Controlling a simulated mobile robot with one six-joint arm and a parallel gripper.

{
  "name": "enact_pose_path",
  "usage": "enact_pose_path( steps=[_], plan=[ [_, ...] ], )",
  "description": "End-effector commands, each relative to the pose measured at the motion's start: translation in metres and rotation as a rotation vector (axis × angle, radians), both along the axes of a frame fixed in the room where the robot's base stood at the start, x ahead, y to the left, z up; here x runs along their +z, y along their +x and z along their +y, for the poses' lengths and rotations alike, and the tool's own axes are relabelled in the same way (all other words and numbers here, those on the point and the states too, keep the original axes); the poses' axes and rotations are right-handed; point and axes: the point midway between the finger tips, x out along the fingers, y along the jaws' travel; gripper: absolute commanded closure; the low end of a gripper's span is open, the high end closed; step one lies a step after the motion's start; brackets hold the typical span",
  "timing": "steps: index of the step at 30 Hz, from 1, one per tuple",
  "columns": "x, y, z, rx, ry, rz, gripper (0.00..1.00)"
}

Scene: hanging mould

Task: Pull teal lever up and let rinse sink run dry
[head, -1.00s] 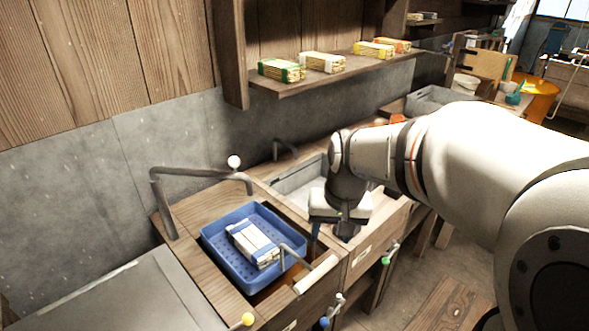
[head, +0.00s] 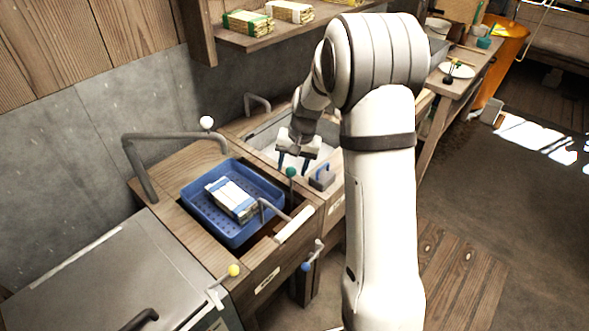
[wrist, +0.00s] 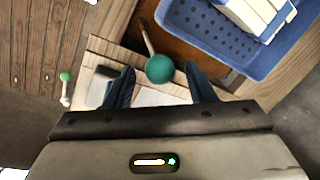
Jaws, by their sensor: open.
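The teal lever (head: 291,172) has a round teal knob on a thin rod, beside the blue tray. In the wrist view the teal knob (wrist: 160,69) shows between my fingertips, with its rod running up and away. My gripper (head: 292,167) is open and empty, fingers down, close to the knob; I cannot tell whether the knob is level with the fingertips or just below them. The rinse sink (head: 262,138) lies behind my gripper, with a pale bottom or liquid partly hidden by my gripper and arm. I cannot tell how much water it holds.
A blue perforated tray (head: 190,203) holds a wrapped white bundle (head: 232,199). A small grey block with a blue handle (head: 322,180) sits right of the knob. Yellow (head: 234,270) and blue (head: 306,266) knobs show in front; a green knob (wrist: 65,77) shows in the wrist view.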

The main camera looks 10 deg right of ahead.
Motion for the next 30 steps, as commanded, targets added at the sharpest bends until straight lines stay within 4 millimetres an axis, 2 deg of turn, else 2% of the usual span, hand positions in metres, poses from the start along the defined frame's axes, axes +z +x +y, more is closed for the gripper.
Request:
enact_pose_path(
  steps=[6,15,30],
  plan=[
    [-0.022,0.001,0.005,0.001,0.0,0.002,0.5],
    [-0.025,0.002,0.006,0.003,-0.001,-0.001,0.5],
    [-0.025,0.002,0.006,0.003,0.0,-0.001,0.9]
  ],
)
